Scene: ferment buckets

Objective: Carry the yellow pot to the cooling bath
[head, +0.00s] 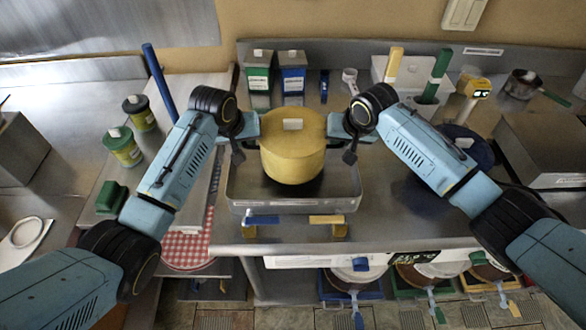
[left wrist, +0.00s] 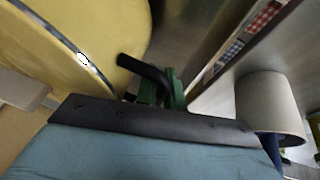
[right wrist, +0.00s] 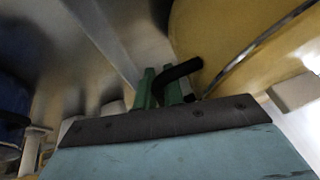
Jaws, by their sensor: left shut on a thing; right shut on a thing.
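The yellow pot (head: 292,160), with a yellow lid and a pale lid knob, is upright over the shallow rectangular metal bath (head: 236,206). A dark shadow shows beneath the pot; I cannot tell whether it touches the bath floor. My left gripper (head: 249,142) is shut on the pot's left handle, a black bar (left wrist: 145,70) in the left wrist view. My right gripper (head: 338,142) is shut on the right handle, a black bar (right wrist: 180,75) in the right wrist view. The pot's yellow wall fills part of both wrist views.
A green box (head: 258,75) and a blue box (head: 292,74) stand behind the pot. Green jars (head: 122,147) are on the left. A dark blue round thing (head: 468,148) is partly behind my right arm. Blue and yellow handled pieces (head: 326,219) lie along the bath's front.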

